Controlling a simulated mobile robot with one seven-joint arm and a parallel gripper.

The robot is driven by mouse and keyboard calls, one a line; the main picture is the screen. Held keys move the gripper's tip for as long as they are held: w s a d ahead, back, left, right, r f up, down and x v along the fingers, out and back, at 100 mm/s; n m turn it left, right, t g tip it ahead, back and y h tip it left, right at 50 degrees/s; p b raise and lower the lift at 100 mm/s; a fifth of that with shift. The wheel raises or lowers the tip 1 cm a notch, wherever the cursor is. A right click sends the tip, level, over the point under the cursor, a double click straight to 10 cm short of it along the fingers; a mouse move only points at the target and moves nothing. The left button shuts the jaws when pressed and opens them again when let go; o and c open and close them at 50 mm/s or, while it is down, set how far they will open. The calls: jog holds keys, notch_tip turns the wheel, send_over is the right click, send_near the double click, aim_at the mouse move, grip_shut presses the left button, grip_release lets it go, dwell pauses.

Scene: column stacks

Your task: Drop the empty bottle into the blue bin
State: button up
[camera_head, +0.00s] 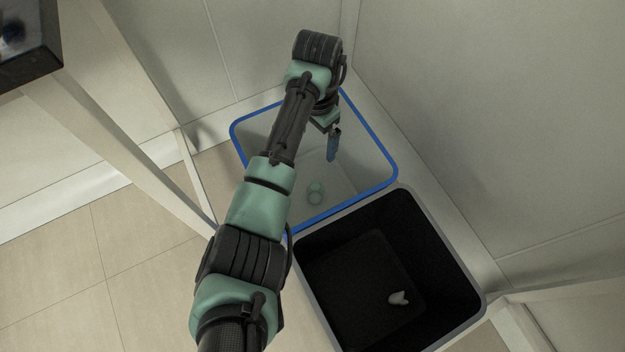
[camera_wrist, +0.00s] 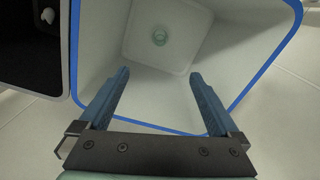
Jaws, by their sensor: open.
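The blue bin (camera_head: 372,190) has a blue rim and pale inner walls; its rim also shows in the wrist view (camera_wrist: 272,82). A small greenish round thing, which looks like the bottle (camera_head: 315,193), is inside the bin on its floor. It also shows in the wrist view (camera_wrist: 159,37), seen small and nearly end-on. My gripper (camera_head: 334,143) is above the bin opening. In the wrist view my gripper (camera_wrist: 158,84) has its two blue fingers wide apart with nothing between them. My arm hides part of the bin's left side in the head view.
A dark bin with a grey rim (camera_head: 470,262) stands beside the blue bin, with a small whitish thing (camera_head: 398,298) inside. A light table leg (camera_head: 130,145) and dark tabletop corner (camera_head: 28,40) are at left. Walls stand close behind and right.

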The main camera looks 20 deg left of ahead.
notch_tip(320, 180, up, 10)
jog(key=p, duration=0.3)
jog(key=shift+f+p, duration=0.2)
jog(key=shift+p, duration=0.1)
